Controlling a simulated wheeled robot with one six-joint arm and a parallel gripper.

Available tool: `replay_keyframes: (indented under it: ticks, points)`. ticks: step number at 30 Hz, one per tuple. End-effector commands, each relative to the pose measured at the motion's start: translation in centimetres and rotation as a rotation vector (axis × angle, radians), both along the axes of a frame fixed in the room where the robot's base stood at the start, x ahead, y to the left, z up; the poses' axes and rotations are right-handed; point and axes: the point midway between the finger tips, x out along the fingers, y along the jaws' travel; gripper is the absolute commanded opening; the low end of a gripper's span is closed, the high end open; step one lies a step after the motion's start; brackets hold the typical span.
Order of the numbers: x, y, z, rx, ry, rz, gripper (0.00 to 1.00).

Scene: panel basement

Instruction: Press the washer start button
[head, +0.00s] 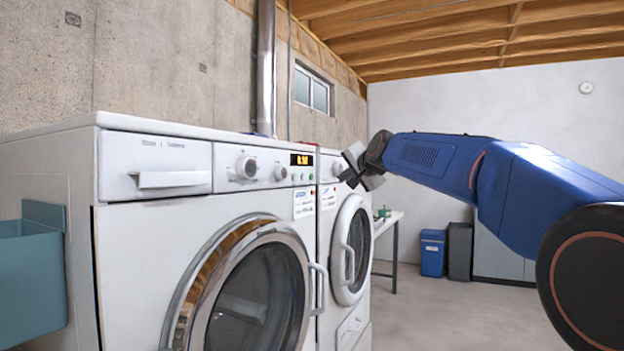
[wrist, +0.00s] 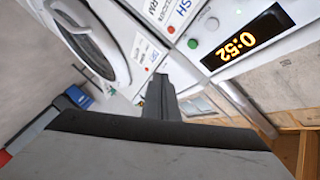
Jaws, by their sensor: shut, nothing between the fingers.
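The washer is the nearer white front-loader (head: 150,250), with a detergent drawer, knob and lit amber display (head: 302,160). The display reads 0:52 in the wrist view (wrist: 247,38). Beside it on the panel are a green round button (wrist: 212,23) and a grey round button (wrist: 192,43). A small red dot (wrist: 171,28) is nearby. Which one starts the washer cannot be read. My gripper (head: 352,168) is in front of the second machine's panel, right of the display. In the wrist view its fingers (wrist: 160,95) are together and empty, apart from the buttons.
A second white front-loader (head: 352,225) stands right behind the washer, its door shut. A teal bin (head: 30,270) hangs on the washer's left side. A blue bin (head: 433,253) and a dark bin (head: 460,250) stand by the far wall. The floor at right is open.

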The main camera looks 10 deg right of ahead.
Motion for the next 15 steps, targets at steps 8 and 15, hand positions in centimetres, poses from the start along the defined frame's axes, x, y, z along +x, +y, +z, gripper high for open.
replay_keyframes:
  ticks: [8,15]
  points:
    - [2.0,2.9,0.0,-0.001,-0.001,0.003,0.0]
    - [3.5,4.9,0.0,0.0,-0.001,0.002,0.0]
